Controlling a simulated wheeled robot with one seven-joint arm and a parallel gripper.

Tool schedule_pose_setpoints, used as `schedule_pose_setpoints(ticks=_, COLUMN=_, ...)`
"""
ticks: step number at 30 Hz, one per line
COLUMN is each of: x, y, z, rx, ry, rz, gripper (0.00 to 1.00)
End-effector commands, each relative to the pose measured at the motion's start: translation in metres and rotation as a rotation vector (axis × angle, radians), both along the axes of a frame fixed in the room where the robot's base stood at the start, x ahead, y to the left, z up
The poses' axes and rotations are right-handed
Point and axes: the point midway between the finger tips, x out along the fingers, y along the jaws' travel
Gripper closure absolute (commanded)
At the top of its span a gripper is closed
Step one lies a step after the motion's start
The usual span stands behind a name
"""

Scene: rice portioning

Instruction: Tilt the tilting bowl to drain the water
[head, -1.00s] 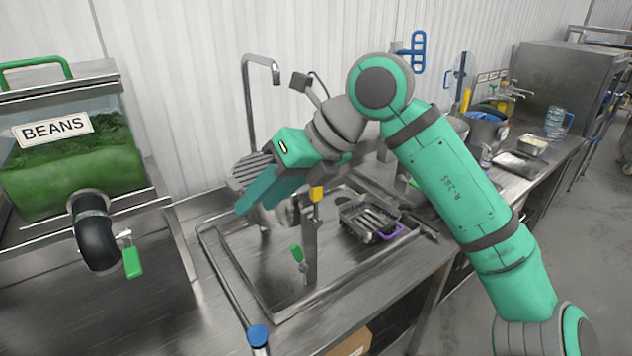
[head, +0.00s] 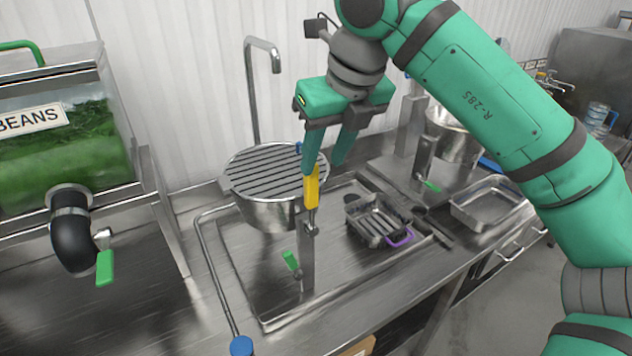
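The tilting bowl (head: 262,212) is a steel bowl with a slatted lid (head: 270,172), mounted on a post over the sink basin in the head view. It looks about level. A yellow handle (head: 312,188) stands upright at its right side. Any water inside the bowl is hidden by the lid.
A slotted steel tray (head: 375,222) with a purple handle lies in the sink (head: 250,300). A tall faucet (head: 262,45) rises behind the bowl. The beans dispenser (head: 60,140) stands left. Another bowl (head: 455,135) and an empty steel pan (head: 490,203) are on the right.

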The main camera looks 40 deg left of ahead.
Motion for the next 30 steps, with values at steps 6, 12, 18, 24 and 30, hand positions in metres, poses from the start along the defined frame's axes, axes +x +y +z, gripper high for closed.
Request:
schedule_pose_setpoints(ticks=6, x=0.0, y=0.022, z=-0.037, rx=0.001, ry=0.005, rz=0.017, gripper=0.62)
schedule_pose_setpoints(ticks=12, x=0.005, y=0.032, z=-0.066, rx=0.002, ry=0.005, rz=0.014, gripper=0.62)
schedule_pose_setpoints(ticks=18, x=0.01, y=0.034, z=-0.082, rx=0.0, ry=0.003, rz=0.006, gripper=0.62)
schedule_pose_setpoints(ticks=24, x=0.012, y=0.035, z=-0.086, rx=0.001, ry=0.002, rz=0.004, gripper=0.62)
schedule_pose_setpoints(ticks=30, x=0.012, y=0.035, z=-0.086, rx=0.001, ry=0.002, rz=0.005, gripper=0.72)
